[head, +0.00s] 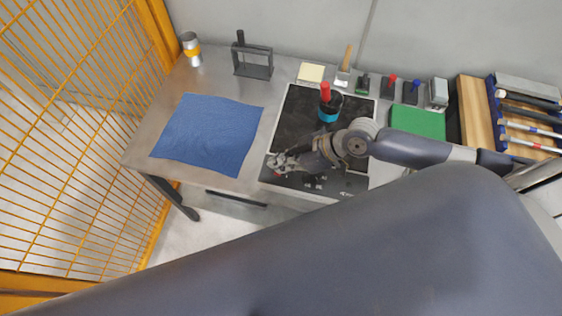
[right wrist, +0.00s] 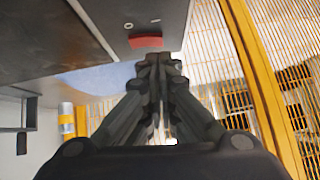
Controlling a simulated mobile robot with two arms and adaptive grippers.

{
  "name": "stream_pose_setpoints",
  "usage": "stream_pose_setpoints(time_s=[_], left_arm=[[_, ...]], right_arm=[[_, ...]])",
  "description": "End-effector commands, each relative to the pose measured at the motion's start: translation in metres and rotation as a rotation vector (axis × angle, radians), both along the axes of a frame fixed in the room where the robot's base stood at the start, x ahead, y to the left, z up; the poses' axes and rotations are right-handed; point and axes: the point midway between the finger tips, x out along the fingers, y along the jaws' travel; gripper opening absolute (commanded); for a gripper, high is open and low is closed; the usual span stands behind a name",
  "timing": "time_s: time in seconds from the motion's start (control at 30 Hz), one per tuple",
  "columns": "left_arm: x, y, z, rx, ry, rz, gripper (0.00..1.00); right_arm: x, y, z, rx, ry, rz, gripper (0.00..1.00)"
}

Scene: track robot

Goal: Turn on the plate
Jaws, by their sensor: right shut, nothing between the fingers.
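The plate (head: 292,118) is a dark, flat hot plate on the metal table, with a control panel (head: 318,182) along its front edge. A small red switch (head: 276,174) shows at the panel's left end, partly covered by my gripper; it also shows in the right wrist view as a red rectangle (right wrist: 146,41). My right gripper (head: 277,163) is over that left end. In the right wrist view my right gripper (right wrist: 160,60) is shut and empty, its tips just short of the red switch in the picture. I cannot tell whether they touch it. My left gripper is out of view.
A dark pot with a teal band (head: 328,115) and red handle stands on the plate. A blue cloth (head: 208,133) lies to the left. Brushes, stamps, a green pad (head: 418,122) and a wooden rack (head: 474,110) line the back and right. An orange mesh fence (head: 70,120) stands left.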

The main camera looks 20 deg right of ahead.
Motion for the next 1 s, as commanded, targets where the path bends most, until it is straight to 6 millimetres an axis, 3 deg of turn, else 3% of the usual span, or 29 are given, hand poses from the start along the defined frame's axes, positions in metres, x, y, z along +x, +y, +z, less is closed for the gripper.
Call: stream_pose_setpoints(time_s=[0.47,0.6,1.0], left_arm=[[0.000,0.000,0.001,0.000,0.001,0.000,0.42],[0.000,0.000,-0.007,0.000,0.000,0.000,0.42],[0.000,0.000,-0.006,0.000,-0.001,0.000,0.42]], right_arm=[[-0.001,0.000,-0.010,0.000,0.000,0.000,0.00],[-0.006,0.003,-0.022,-0.001,0.002,0.002,0.00],[-0.002,-0.001,-0.018,-0.003,0.004,0.001,0.00]])
